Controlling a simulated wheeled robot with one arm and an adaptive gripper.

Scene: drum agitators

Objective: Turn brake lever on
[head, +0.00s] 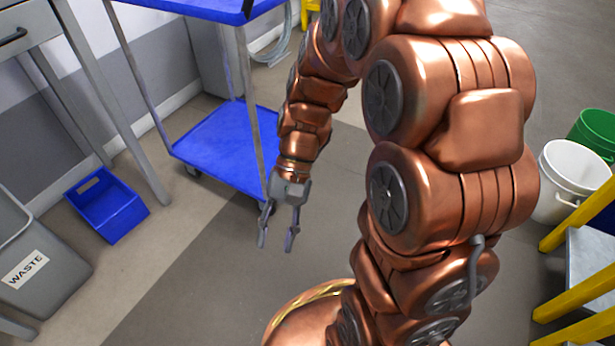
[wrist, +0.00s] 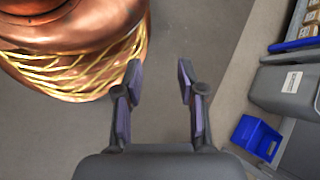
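My gripper (head: 277,243) hangs downward at the end of my copper-coloured arm in the head view, above bare grey floor. Its two fingers are spread apart with nothing between them. The wrist view also shows the open gripper (wrist: 158,82), with only floor between its fingertips. No brake lever and no drum agitator can be made out in either view. My arm hides part of the middle of the head view.
A cart with blue shelves (head: 225,145) stands just behind my gripper. A blue bin (head: 107,207) and a grey waste bin (head: 45,262) are at left. A white bucket (head: 568,185), a green bucket (head: 597,130) and a yellow frame (head: 580,222) are at right. Floor ahead is clear.

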